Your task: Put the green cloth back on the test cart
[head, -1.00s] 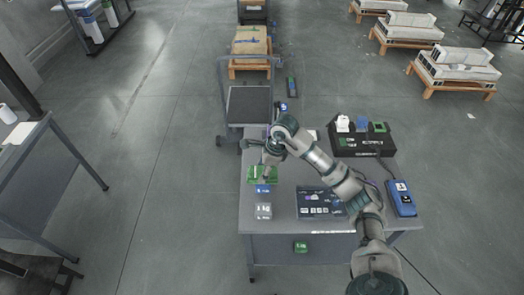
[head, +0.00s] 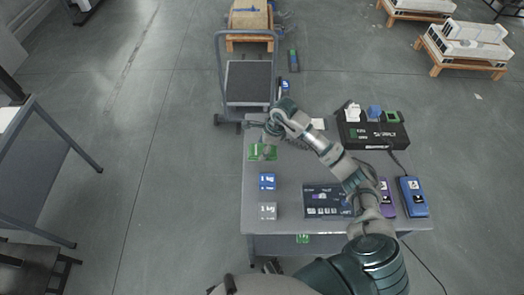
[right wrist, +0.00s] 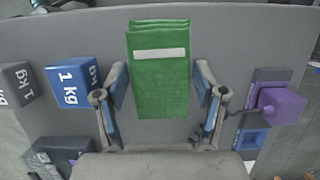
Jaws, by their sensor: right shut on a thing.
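The green cloth (head: 262,152) is a folded rectangle at the left edge of the grey table (head: 290,178), beyond the weights. In the right wrist view the cloth (right wrist: 160,85) with its white strip lies between the fingers. My right gripper (head: 266,141) is above it, pointing down, and is shut on the cloth. The fingers also show in the right wrist view (right wrist: 160,92). I cannot tell whether the cloth touches the tabletop. A cart with a dark deck (head: 248,82) and a tube handle stands beyond the table. My left gripper is out of view.
Blue (head: 267,181) and grey (head: 267,211) 1 kg weights stand near the cloth. A dark panel (head: 322,201), a purple device (head: 386,197), a blue device (head: 413,197) and a black box (head: 370,130) fill the right side. The table's middle is fairly clear.

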